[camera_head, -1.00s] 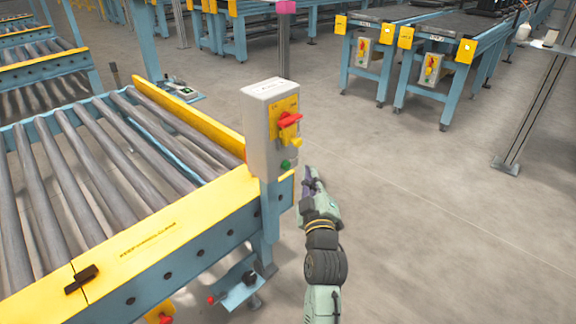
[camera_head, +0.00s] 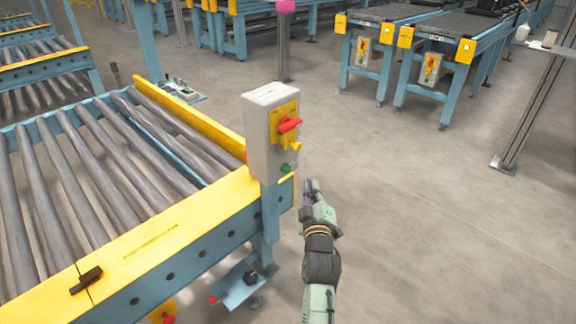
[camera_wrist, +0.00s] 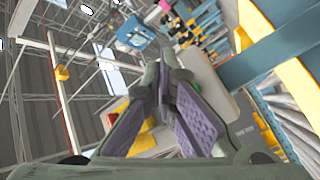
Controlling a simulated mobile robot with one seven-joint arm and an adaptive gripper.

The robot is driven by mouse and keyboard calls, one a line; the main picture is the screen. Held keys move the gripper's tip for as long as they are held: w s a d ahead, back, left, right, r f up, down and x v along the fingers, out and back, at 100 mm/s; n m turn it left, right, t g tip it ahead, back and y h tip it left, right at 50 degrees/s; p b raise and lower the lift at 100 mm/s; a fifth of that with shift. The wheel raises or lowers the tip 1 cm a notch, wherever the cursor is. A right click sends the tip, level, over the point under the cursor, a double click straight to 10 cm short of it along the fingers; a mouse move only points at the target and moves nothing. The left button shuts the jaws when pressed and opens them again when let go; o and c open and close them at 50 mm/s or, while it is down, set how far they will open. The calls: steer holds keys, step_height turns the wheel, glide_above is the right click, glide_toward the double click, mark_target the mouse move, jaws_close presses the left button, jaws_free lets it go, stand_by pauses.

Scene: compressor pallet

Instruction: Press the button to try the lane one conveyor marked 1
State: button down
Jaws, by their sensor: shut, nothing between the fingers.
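A grey control box (camera_head: 258,150) stands on the corner of the near roller conveyor (camera_head: 150,245). Its face has a yellow plate with a red rotary handle (camera_head: 289,125) and a green button (camera_head: 286,168) low down.
The conveyor's yellow side rail (camera_head: 190,125) runs behind the box, and a blue leg (camera_head: 270,230) stands below it. Open concrete floor (camera_head: 420,220) lies to the right. Other conveyors with similar boxes (camera_head: 431,69) and a grey post (camera_head: 530,110) stand farther off.

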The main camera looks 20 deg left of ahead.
mark_target(287, 169)
steer(key=shift+w+a+p, duration=0.25)
steer(key=shift+w+a, duration=0.05)
steer(key=shift+a, duration=0.5)
steer(key=shift+w+a+p, duration=0.25)
steer(key=shift+a+p, duration=0.05)
steer(key=shift+a, duration=0.5)
steer(key=shift+w+a+p, duration=0.25)
steer(key=shift+w+a, duration=0.05)
steer(key=shift+a, duration=0.5)
steer(key=shift+a, duration=0.1)
steer(key=shift+w+a, duration=0.15)
steer(key=shift+a, duration=0.15)
steer(key=shift+w+a, duration=0.15)
steer(key=shift+a, duration=0.35)
stand_by(0.4)
steer(key=shift+s+d+p, duration=0.3)
steer(key=shift+d+p, duration=0.05)
steer(key=shift+d, duration=0.55)
